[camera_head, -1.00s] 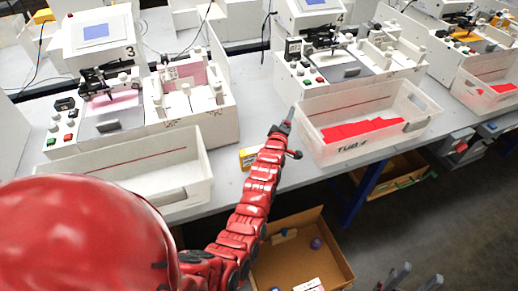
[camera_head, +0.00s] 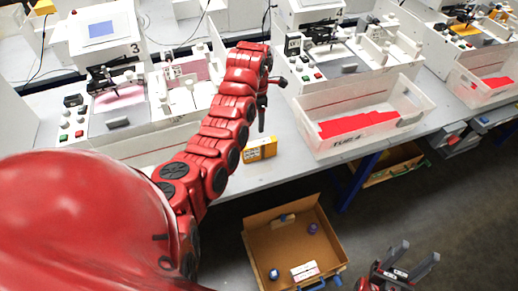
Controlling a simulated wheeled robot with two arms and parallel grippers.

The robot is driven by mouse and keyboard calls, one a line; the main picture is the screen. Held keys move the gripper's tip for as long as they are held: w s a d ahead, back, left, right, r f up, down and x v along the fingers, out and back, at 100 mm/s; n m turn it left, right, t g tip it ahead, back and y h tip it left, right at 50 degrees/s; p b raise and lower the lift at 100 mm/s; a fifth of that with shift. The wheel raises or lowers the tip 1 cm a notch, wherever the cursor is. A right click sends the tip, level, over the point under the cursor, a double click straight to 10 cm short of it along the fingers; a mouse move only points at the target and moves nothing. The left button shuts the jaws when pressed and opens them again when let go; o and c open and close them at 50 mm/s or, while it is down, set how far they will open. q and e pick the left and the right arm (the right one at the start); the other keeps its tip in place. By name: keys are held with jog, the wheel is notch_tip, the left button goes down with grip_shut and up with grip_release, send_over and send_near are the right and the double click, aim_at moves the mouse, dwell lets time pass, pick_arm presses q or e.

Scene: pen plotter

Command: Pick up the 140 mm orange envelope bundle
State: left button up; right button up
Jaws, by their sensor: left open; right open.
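A yellow-orange box-like bundle (camera_head: 259,149) lies on the grey table between the two white tubs; its size cannot be read. My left gripper (camera_head: 262,118) is just above and behind it in the picture, pointing down, seen edge-on; it is open and empty, apart from the bundle as far as I can see. My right gripper (camera_head: 411,257) is open and empty, low at the right, over the floor beside the cardboard box. Other orange items are a block (camera_head: 44,7) at the far upper left and a piece (camera_head: 470,35) in the machine at the far right.
A clear tub (camera_head: 415,122) with red sheets (camera_head: 355,124) stands right of the bundle. Machines stand behind, including machine 3 (camera_head: 102,33). An open cardboard box (camera_head: 290,238) with small items is below the table edge.

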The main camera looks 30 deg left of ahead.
pick_arm(q)
jog(key=b, duration=0.4)
send_over(259, 142)
jog(key=f, duration=0.7)
jog(key=shift+s+a, duration=0.15)
jog(key=shift+s, duration=0.05)
notch_tip(259, 142, down, 3)
jog(key=shift+f+p, duration=0.15)
jog(key=shift+p, duration=0.6)
jog(key=shift+f, duration=0.45)
jog(key=shift+f+p, duration=0.45)
jog(key=shift+p, duration=0.05)
jog(key=shift+f+p, duration=0.45)
jog(key=shift+f, duration=0.3)
jog(key=shift+d+f, duration=0.25)
jog(key=shift+f, duration=1.3)
